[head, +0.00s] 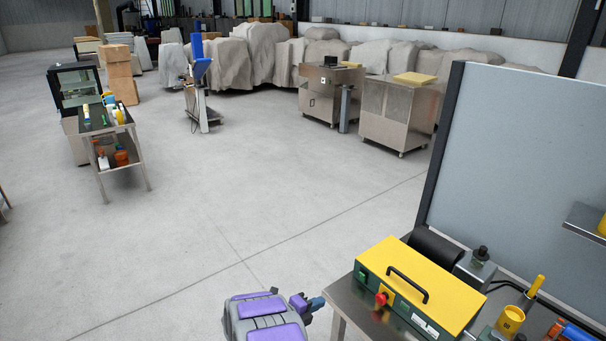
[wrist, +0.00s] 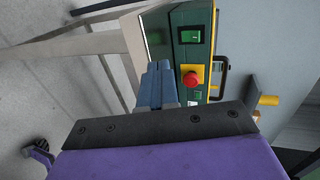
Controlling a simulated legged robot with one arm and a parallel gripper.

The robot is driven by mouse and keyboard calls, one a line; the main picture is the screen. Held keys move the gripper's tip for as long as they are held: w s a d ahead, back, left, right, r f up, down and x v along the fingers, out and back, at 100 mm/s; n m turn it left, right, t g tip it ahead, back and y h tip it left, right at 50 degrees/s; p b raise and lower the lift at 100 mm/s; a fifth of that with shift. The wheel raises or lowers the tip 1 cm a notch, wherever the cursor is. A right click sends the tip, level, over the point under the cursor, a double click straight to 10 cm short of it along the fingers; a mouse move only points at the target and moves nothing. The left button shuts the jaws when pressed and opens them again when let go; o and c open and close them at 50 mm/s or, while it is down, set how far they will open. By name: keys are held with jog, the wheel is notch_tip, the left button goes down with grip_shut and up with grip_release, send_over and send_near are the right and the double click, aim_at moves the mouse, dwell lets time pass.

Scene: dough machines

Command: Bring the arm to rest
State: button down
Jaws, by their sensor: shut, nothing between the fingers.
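My gripper (wrist: 163,84) is shut and empty, its blue-grey fingers together in the wrist view. Past the fingers stands a machine with a dark green front panel (wrist: 191,57), a green switch and a red knob (wrist: 191,79) on a yellow plate. In the head view my purple and grey arm (head: 264,318) is at the bottom centre, left of the table. My gripper (head: 318,303) points right, toward the table's left edge. From these views I cannot tell how far the fingertips are from the panel.
The yellow-topped machine (head: 424,285) sits on a metal table (head: 345,313) at lower right. A yellow cup (head: 510,320) stands to its right, and a grey partition (head: 520,170) rises behind. A cart (head: 106,130) stands at far left. The open concrete floor (head: 240,200) is clear.

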jog(key=w+a+r+n+t+y, duration=0.2)
jog(key=w+a+r+n+y, duration=0.3)
jog(key=a+r+n+y, duration=0.45)
jog(key=s+a+r+n+g+y, duration=0.1)
jog(key=s+a+r+n+y, duration=0.25)
jog(key=r, duration=0.35)
jog(key=s+a+r+n+g+y, duration=0.1)
jog(key=s+a+r+n+y, duration=0.2)
jog(key=s+r, duration=0.3)
jog(key=s+d+r+n+g+h, duration=0.1)
jog(key=s+d+n+g, duration=0.2)
jog(key=s+d, duration=0.5)
jog(key=s+d+r+n+g+h, duration=0.2)
jog(key=s+d, duration=0.6)
jog(key=s, duration=1.2)
jog(key=s+d+r+n+g+h, duration=0.1)
jog(key=s+d+n+g, duration=0.4)
jog(key=s, duration=0.9)
jog(key=d+n, duration=0.2)
jog(key=d, duration=0.2)
jog(key=shift+s+r, duration=0.15)
jog(key=shift+s, duration=0.2)
